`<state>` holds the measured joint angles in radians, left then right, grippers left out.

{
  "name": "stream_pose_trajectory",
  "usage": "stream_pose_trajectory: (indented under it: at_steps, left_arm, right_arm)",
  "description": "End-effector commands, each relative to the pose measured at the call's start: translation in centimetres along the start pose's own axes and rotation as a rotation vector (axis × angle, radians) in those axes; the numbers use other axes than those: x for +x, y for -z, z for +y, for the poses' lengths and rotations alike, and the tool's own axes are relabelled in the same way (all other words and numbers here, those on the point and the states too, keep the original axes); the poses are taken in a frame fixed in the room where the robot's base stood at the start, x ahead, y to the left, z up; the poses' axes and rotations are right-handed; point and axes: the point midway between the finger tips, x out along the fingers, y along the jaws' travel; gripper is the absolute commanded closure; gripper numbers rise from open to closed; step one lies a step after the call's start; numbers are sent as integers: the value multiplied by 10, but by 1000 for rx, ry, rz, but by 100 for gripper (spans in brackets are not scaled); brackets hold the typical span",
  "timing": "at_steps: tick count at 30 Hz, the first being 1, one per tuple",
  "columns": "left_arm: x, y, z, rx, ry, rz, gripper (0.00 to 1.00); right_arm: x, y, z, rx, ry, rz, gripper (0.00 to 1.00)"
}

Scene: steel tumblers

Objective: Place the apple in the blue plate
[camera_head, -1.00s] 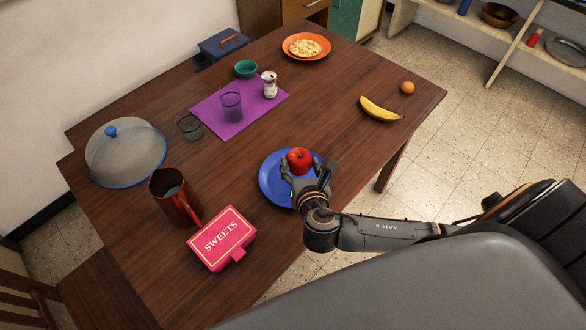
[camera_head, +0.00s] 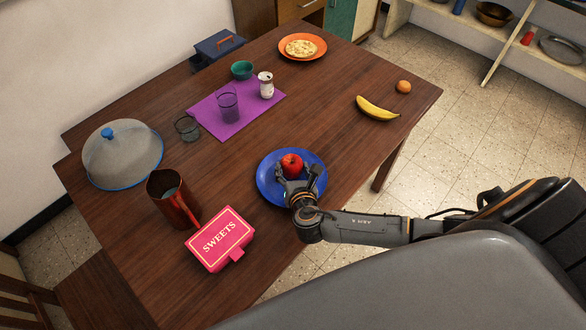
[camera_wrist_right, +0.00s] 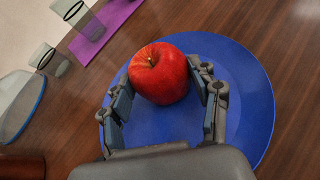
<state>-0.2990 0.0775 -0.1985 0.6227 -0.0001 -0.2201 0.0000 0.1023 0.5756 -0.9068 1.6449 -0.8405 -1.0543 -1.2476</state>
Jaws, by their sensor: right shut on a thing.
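The red apple (camera_head: 291,164) is over the middle of the blue plate (camera_head: 266,187) near the table's front right edge. My right gripper (camera_head: 296,172) is shut on the apple, low over the plate. In the right wrist view the apple (camera_wrist_right: 159,73) sits between the two fingers (camera_wrist_right: 165,90), with the blue plate (camera_wrist_right: 250,100) beneath it. I cannot tell whether the apple touches the plate. My left gripper is not in view.
A pink sweets box (camera_head: 220,239) and a brown pitcher (camera_head: 172,198) stand left of the plate. A glass-like dome cover (camera_head: 122,155) is farther left. A banana (camera_head: 377,108) and an orange (camera_head: 403,87) lie to the right. Bare wood surrounds the plate.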

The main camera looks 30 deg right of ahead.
Motion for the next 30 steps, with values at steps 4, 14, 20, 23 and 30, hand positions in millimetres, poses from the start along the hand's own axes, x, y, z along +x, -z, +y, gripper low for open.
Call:
stream_pose_trajectory:
  at_steps: [4,14,20,23,30]
  left_arm:
    - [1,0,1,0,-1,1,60]
    - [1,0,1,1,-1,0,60]
    - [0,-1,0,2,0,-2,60]
    - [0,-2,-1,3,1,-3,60]
    - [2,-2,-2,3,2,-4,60]
  right_arm:
    - [1,2,-1,-1,1,0,30]
    - [1,2,-1,-1,1,0,16]
    - [-7,1,0,0,-1,2,16]
    - [-23,1,0,-1,-2,3,16]
    - [-76,2,0,0,-2,4,16]
